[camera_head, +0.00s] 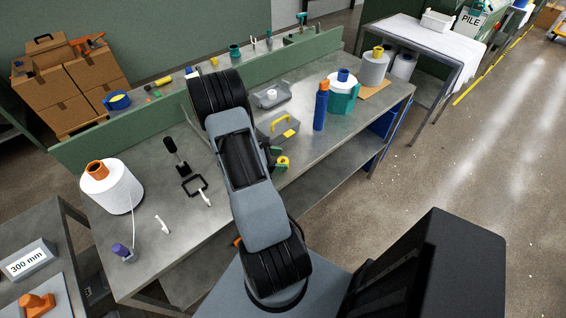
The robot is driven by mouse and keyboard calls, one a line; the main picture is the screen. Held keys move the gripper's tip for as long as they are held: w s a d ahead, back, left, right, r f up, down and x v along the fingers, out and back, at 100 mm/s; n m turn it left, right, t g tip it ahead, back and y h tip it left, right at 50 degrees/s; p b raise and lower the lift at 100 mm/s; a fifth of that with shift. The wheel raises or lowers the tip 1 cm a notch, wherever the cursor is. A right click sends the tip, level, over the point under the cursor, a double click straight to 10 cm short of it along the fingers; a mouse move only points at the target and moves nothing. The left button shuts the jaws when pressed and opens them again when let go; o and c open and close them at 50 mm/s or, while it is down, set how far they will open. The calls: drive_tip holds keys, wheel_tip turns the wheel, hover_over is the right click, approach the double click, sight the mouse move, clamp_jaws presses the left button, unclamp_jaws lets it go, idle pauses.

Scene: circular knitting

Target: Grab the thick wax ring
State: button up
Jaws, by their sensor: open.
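A small yellow ring-like piece with a dark centre (284,162), which looks like the wax ring, is at the front edge of the grey workbench (315,150), just right of my arm. Its thickness is hard to judge at this size. My gripper (275,160) is mostly hidden behind my arm; only dark and green parts of its end show beside the yellow piece. It is open. I cannot tell whether the yellow piece lies between the fingers or beyond them.
A grey box with a yellow handle (278,128) and a blue bottle with an orange cap (321,107) stand close by. A white yarn cone (112,187), a black-handled tool (175,155) and a black square frame (194,185) are on the left.

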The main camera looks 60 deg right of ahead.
drive_tip(key=c, duration=0.9)
drive_tip(key=shift+r, duration=0.2)
